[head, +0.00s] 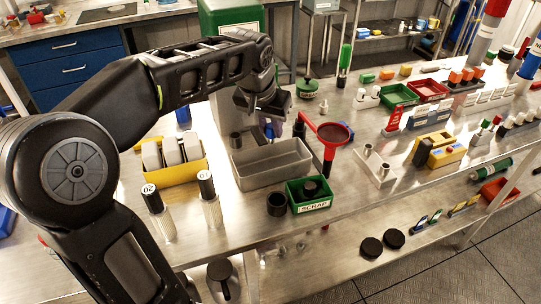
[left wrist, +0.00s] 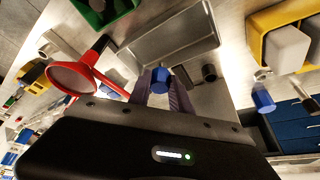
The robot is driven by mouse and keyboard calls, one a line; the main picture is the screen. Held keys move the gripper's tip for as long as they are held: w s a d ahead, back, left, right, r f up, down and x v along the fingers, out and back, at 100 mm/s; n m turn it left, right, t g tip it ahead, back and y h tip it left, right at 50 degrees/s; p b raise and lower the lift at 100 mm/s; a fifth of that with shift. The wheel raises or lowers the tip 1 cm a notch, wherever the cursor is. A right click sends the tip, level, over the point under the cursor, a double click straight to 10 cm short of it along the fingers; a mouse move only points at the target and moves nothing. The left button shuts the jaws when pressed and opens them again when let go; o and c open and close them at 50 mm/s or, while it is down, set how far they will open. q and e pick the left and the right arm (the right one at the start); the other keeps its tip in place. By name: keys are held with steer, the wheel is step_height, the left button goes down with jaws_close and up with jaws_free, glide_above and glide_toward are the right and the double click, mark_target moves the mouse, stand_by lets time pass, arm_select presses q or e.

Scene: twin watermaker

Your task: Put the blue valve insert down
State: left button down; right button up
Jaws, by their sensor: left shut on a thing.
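My left gripper (head: 268,122) hangs over the bench just behind the grey tray. It is shut on the blue valve insert (head: 269,130), which shows as a small blue piece below the fingers. In the left wrist view the blue end of the insert (left wrist: 160,76) sits between the two fingers of my left gripper (left wrist: 160,92). The fingers hide part of it. The grey tray (head: 273,178) looks empty and also shows in the left wrist view (left wrist: 170,42). I cannot tell the insert's exact height above the bench. My right gripper is not in view.
A red funnel (head: 333,133) stands right of the tray. A green scrap bin (head: 309,207) and a black cup (head: 277,204) stand in front. A yellow bin (head: 178,178) with grey blocks is at left. Another blue piece (left wrist: 263,101) is near the bench edge.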

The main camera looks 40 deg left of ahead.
mark_target(270, 143)
arm_select(q)
steer(key=shift+w+a, duration=0.2)
steer(key=shift+w, duration=0.1)
steer(key=shift+s+d+r, duration=0.15)
steer(key=shift+s, duration=0.05)
steer(key=shift+w+f, duration=0.1)
steer(key=shift+f, duration=3.1)
steer(key=shift+f, duration=1.85)
steer(key=shift+f, duration=0.2)
steer(key=c, duration=1.2)
jaws_free()
steer(key=shift+r, duration=0.1)
